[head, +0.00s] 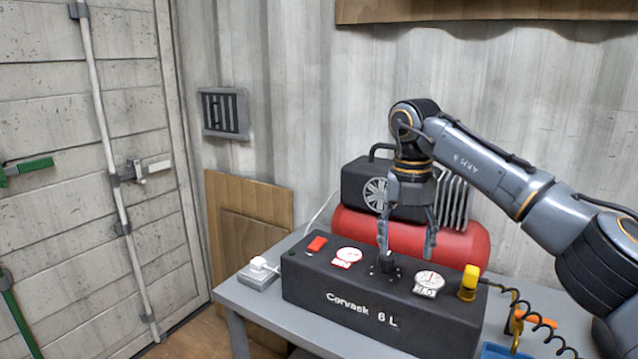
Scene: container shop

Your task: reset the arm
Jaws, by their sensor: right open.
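My right arm reaches in from the right in the head view. My right gripper (407,247) points down and is open, with its two fingers apart. It is above the black control box labelled "Corvask 6 L" (340,305), near a black knob (388,262) on its top. The left fingertip is close to the knob; I cannot tell whether it touches. Nothing is held between the fingers. My left gripper is not in view.
The box stands on a grey table (240,298) with a red compressor tank (355,228) behind it. The box top carries a red switch (317,244), two gauges and a yellow part (468,283). A coiled black hose (535,318) lies right. A container door (90,180) is left.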

